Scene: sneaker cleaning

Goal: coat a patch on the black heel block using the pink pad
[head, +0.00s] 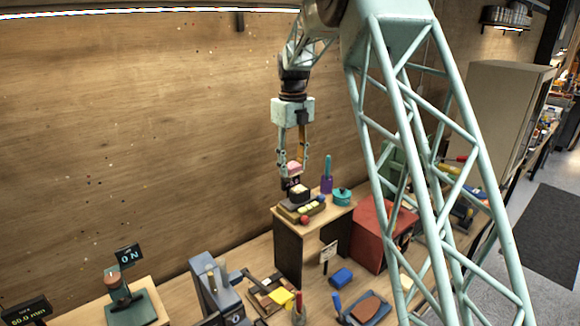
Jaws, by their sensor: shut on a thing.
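My gripper (294,168) points down over the small raised wooden stand, its two fingers closed on the pink pad (294,167). The pad sits between the fingertips. Dark blocks show just below the pad, one of them beside a cream piece (299,189); I cannot tell which is the black heel block or whether the pad touches it. These pieces are over a tray (285,213) on the stand, with several small pale and red items at its front.
On the stand (316,222), a teal pot (342,197) and a purple container (327,184) with a teal handle stand right of the tray. A red box (370,236) is lower right. The wooden wall is behind.

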